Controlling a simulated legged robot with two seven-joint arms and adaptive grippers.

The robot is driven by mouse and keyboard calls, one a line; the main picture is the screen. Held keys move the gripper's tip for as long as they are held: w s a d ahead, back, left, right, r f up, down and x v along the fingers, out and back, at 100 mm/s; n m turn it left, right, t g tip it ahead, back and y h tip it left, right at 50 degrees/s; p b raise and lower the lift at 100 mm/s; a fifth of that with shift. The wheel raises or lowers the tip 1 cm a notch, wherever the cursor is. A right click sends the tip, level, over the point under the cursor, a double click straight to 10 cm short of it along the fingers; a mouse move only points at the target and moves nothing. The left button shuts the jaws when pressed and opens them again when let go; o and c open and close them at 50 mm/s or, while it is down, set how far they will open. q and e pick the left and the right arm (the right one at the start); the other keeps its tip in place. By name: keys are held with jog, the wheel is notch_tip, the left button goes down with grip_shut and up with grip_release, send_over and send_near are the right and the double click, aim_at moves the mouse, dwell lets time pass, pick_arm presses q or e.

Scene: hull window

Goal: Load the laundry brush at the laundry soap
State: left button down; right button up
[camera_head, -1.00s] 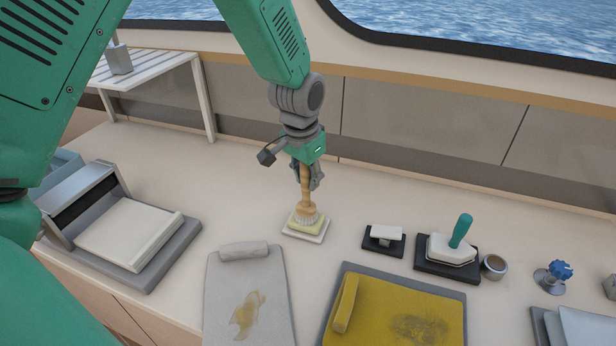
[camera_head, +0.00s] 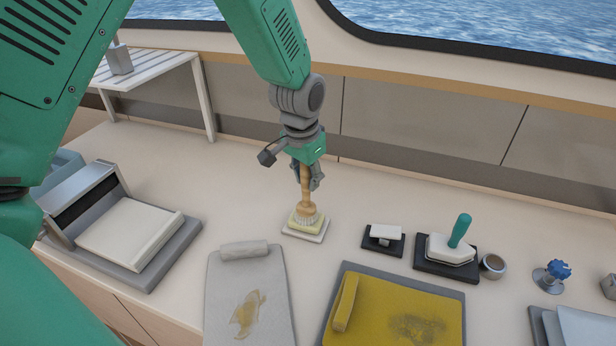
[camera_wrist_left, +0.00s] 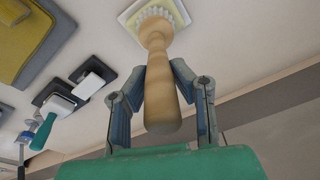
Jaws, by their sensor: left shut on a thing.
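The laundry brush (camera_head: 306,200) has a wooden handle and pale bristles. It stands upright, bristles down, on the yellowish laundry soap (camera_head: 296,224), which lies on a white dish (camera_head: 318,238). My left gripper (camera_head: 307,178) is shut on the upper part of the handle. In the left wrist view the brush handle (camera_wrist_left: 158,80) runs between the two fingers of my left gripper (camera_wrist_left: 160,88), and the bristles meet the soap (camera_wrist_left: 139,13). My right gripper is not in view.
A grey cloth board with a brown stain (camera_head: 222,290) and a yellow stained cloth (camera_head: 385,300) lie in front. A small black-based block (camera_head: 386,240), a teal-handled tool (camera_head: 460,232), a cup (camera_head: 493,266) and a blue knob (camera_head: 560,270) stand right. A white-topped press (camera_head: 130,232) stands left.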

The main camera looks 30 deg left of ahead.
pick_arm(q)
jog(key=shift+w+r+p, duration=0.1)
jog(key=shift+r+p, duration=0.55)
jog(key=shift+r, duration=0.1)
notch_tip(320, 180, up, 4)
jog(key=p, duration=0.3)
jog(key=shift+f, duration=0.2)
jog(key=shift+r+p, duration=0.55)
jog(key=shift+r, duration=0.4)
jog(key=shift+f, duration=0.1)
